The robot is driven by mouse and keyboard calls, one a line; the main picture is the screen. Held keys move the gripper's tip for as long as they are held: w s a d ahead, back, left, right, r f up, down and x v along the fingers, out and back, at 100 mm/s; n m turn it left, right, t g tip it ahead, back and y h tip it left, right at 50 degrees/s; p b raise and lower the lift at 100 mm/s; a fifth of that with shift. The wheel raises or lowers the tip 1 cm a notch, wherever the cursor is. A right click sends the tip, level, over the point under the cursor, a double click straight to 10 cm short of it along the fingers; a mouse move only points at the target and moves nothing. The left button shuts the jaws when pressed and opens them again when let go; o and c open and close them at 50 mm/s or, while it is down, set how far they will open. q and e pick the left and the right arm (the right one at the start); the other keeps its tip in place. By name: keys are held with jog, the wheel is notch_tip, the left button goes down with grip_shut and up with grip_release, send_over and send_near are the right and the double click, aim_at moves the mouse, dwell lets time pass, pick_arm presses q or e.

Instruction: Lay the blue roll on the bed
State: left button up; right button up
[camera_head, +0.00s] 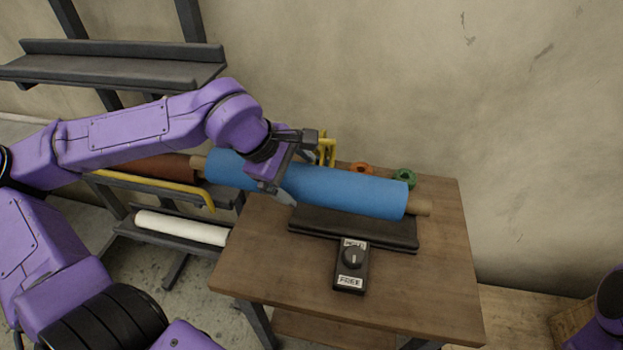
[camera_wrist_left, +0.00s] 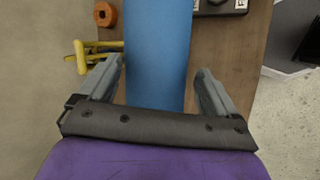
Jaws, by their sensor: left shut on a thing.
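The blue roll (camera_head: 340,190) has a brown core showing at both ends. My left gripper (camera_head: 288,172) is shut on it left of its middle, and the left wrist view shows the blue sheet (camera_wrist_left: 158,60) between the two fingers (camera_wrist_left: 158,85). The bed (camera_head: 385,236) is a dark grey cradle on the wooden table. The right part of the roll is over the bed, and its left end reaches out past the table toward the rack. I cannot tell whether the roll touches the bed. My right gripper is not in view.
A control box (camera_head: 350,268) with a knob stands in front of the bed. A yellow stand (camera_head: 326,150), an orange ring (camera_head: 361,168) and a green ring (camera_head: 405,176) are behind the roll. A rack at left holds a rust-brown roll (camera_head: 150,168) and a white roll (camera_head: 180,228).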

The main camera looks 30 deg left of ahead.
aim_at(328, 174)
pick_arm(q)
jog(key=w+d+f, duration=0.1)
jog(key=w, duration=0.1)
jog(key=w+d+f, duration=0.1)
jog(key=w+d, duration=0.1)
jog(key=w+d+f, duration=0.1)
jog(key=d, duration=0.1)
jog(key=shift+w+d+f, duration=0.15)
jog(key=shift+w+d, duration=0.1)
jog(key=shift+w, duration=0.15)
jog(key=x, duration=0.6)
jog(key=d+x, duration=0.1)
jog(key=x, duration=0.3)
jog(key=shift+s+f, duration=0.1)
jog(key=shift+s, duration=0.25)
jog(key=shift+s+d, duration=0.1)
jog(key=o, duration=1.7)
jog(key=shift+f, duration=0.3)
jog(key=shift+o, duration=0.2)
jog(key=v, duration=1.2)
jog(key=shift+r+p, duration=0.15)
jog(key=shift+p, duration=0.15)
